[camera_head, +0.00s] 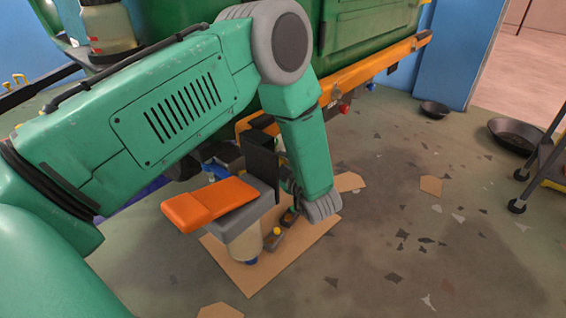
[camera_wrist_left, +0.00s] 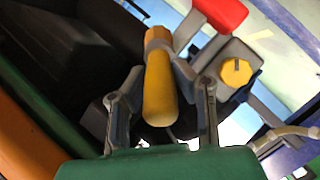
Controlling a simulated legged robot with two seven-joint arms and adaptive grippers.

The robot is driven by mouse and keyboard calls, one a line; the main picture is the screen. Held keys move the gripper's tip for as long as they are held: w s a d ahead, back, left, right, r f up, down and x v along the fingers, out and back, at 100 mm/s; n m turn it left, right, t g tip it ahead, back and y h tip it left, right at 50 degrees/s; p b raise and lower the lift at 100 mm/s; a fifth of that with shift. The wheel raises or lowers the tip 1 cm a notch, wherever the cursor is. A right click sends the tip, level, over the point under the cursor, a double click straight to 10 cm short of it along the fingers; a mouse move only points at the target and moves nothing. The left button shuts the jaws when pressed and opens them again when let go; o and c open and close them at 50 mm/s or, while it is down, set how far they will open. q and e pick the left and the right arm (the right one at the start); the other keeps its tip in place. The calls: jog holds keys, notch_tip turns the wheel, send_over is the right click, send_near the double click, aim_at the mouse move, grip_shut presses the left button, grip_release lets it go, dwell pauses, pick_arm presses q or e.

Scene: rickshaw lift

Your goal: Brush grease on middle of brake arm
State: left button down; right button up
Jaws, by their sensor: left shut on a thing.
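My left gripper (camera_wrist_left: 160,84) is shut on a yellow cylindrical handle (camera_wrist_left: 160,95), seen in the left wrist view. A grey band circles the handle's far part, and any bristles are hidden. Just beyond and to the right is a grey lever-like part with a red end (camera_wrist_left: 221,13), beside a yellow knob (camera_wrist_left: 237,72). I cannot tell surely which part is the brake arm or whether the held tool touches it. In the head view my left arm reaches under the green vehicle (camera_head: 370,38); its gripper is mostly hidden there. My right gripper is out of view.
An orange and grey block (camera_head: 212,204) stands by my left forearm, above flat cardboard (camera_head: 285,262). A jar (camera_head: 108,25) sits at the upper left. Dark pans (camera_head: 515,132) and a wheeled stand (camera_head: 548,150) are at the right. The floor between is mostly open.

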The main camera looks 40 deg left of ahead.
pick_arm(q)
jog(key=s+f+p, duration=0.1)
jog(key=s, duration=0.3)
jog(key=shift+w+b, duration=0.45)
jog(key=shift+w, duration=1.6)
jog(key=shift+s+d+f+b, duration=0.1)
jog(key=shift+f+b, duration=0.2)
jog(key=shift+f, duration=0.3)
jog(key=shift+s+p, duration=1.2)
jog(key=shift+s, duration=0.75)
jog(key=d, duration=0.6)
jog(key=shift+s, duration=0.2)
